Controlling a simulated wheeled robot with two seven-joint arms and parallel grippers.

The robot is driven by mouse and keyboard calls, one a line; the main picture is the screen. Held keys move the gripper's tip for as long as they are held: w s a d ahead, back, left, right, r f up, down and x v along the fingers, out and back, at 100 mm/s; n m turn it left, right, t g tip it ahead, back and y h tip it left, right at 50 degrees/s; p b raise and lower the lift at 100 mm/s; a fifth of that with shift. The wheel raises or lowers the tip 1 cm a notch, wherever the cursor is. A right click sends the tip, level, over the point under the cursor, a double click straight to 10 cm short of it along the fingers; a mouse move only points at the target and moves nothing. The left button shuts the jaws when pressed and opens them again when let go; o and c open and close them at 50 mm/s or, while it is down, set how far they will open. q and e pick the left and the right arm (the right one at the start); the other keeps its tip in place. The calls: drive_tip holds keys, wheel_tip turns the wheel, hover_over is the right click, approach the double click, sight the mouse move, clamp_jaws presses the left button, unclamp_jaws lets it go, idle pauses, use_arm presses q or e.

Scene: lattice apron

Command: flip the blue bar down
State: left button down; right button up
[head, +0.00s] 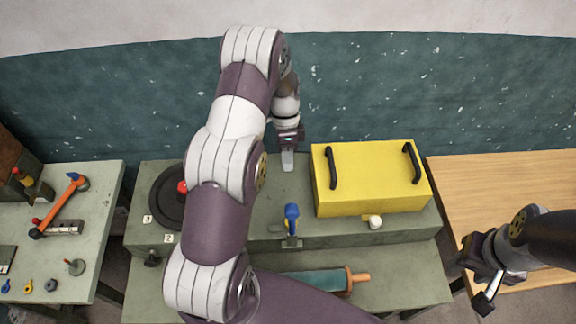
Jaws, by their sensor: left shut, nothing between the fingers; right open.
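The blue bar (292,214) stands up at the front edge of the raised grey-green bench, left of the yellow box. Its lower end meets a small metal fitting. My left gripper (288,162) is shut and points down over the bench, behind the blue bar and apart from it. Nothing shows between its fingers. My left arm crosses the middle of the view and hides part of the bench left of the bar. My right gripper (483,300) is open at the lower right, far from the bar.
A yellow box (370,180) with two black handles stands on the bench to the right. A dark disc (163,196) with a red knob is at the left, partly hidden. A teal roller (313,283) lies on the lower shelf. A wooden table (510,200) is at the right.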

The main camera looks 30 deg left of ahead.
wheel_tip(320, 180, down, 5)
drive_tip(key=b, duration=0.4)
use_arm(q)
drive_tip(key=s+d+f+p, duration=0.3)
drive_tip(key=s+f+p, duration=0.1)
drive_tip(key=s+f, duration=0.1)
drive_tip(key=shift+s+d+f+p, duration=0.2)
drive_tip(key=shift+d+f+p, duration=0.15)
drive_tip(key=shift+d+f, duration=0.05)
use_arm(e)
wheel_tip(320, 180, up, 4)
drive_tip(key=shift+s+d+f, duration=0.1)
drive_tip(key=shift+s+d, duration=0.05)
